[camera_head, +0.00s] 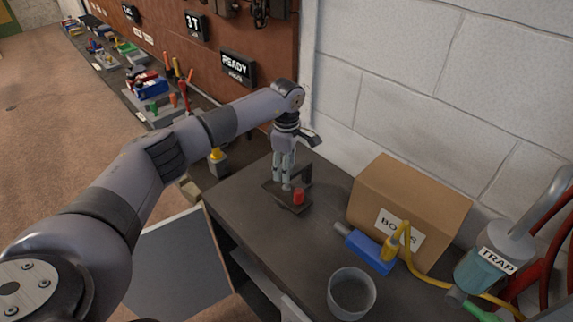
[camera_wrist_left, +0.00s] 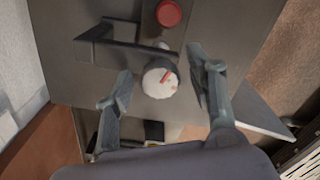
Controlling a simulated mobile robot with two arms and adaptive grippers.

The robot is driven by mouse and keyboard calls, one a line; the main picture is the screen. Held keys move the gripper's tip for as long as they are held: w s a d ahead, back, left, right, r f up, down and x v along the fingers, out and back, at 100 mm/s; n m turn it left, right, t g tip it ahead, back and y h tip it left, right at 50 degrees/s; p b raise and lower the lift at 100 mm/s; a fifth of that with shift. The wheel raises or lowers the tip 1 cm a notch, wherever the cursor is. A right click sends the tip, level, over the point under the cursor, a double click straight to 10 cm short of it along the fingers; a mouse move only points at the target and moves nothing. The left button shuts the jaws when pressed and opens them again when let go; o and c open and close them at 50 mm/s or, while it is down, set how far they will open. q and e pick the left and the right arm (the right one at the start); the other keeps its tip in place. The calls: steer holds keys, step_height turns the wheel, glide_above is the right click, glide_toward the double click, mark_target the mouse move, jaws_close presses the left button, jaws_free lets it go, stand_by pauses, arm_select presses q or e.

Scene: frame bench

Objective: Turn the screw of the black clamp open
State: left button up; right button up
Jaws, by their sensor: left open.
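The black clamp (camera_head: 306,174) stands on the dark bench top, partly hidden behind my left gripper in the head view. In the left wrist view its dark frame (camera_wrist_left: 97,48) lies at the upper left. A round white screw head (camera_wrist_left: 160,82) with a red mark faces the wrist camera. My left gripper (camera_head: 287,183) points down at the clamp, and in the wrist view its two fingers (camera_wrist_left: 160,68) are apart on either side of the screw head, with gaps visible. A red cylinder (camera_head: 298,197) sits beside the clamp; its round top shows in the wrist view (camera_wrist_left: 169,13).
A cardboard box (camera_head: 415,200), a blue block (camera_head: 367,251) with a yellow hose, a grey cup (camera_head: 351,294) and a canister labelled TRAP (camera_head: 482,268) stand to the right. Tools line the bench behind my left arm. The bench top (camera_head: 255,230) in front of the clamp is clear.

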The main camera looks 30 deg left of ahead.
arm_select(q)
steer(key=c, duration=1.2)
steer(key=shift+n, duration=0.4)
